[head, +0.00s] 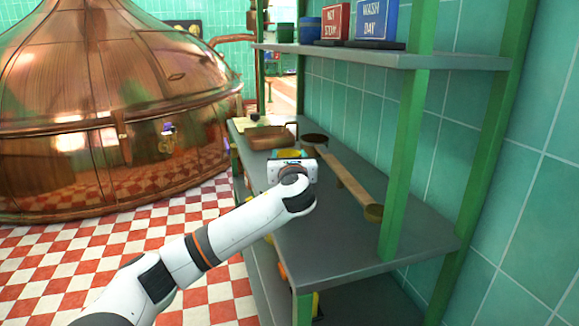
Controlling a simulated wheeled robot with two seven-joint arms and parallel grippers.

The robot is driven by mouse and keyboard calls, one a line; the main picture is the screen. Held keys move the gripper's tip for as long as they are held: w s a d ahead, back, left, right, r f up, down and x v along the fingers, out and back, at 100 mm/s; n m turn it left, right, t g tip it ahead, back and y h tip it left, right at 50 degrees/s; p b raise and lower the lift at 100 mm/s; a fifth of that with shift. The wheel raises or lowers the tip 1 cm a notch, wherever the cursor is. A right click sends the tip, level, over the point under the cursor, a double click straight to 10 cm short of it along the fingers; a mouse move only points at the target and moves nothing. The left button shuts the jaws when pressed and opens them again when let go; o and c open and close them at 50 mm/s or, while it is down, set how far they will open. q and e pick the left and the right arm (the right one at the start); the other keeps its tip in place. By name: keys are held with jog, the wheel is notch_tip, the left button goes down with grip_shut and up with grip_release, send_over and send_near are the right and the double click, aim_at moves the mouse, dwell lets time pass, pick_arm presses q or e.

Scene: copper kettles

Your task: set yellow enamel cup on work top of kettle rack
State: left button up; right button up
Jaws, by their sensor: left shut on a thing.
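The yellow enamel cup (291,153) shows only as a small yellow strip just beyond my left gripper (290,158). My left gripper is shut on it, over the far half of the grey work top (335,243) of the green-posted kettle rack. The gripper and wrist hide most of the cup. I cannot tell whether its base touches the work top. My right gripper is not in view.
A brown tray (267,139) lies beyond the gripper. A long-handled ladle or pan (350,186) lies along the right side of the work top. An upper shelf (385,58) holds boxes and tins. The near work top is clear. A copper kettle (110,105) stands left.

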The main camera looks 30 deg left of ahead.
pick_arm(q)
jog(key=shift+f, duration=0.8)
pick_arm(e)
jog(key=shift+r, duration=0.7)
pick_arm(q)
jog(key=shift+f, duration=0.1)
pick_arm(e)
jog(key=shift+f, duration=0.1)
pick_arm(q)
jog(key=o, duration=1)
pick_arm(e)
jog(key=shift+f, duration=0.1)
pick_arm(q)
jog(key=p+v, duration=0.1)
jog(key=v, duration=1.1)
jog(key=shift+p, duration=0.3)
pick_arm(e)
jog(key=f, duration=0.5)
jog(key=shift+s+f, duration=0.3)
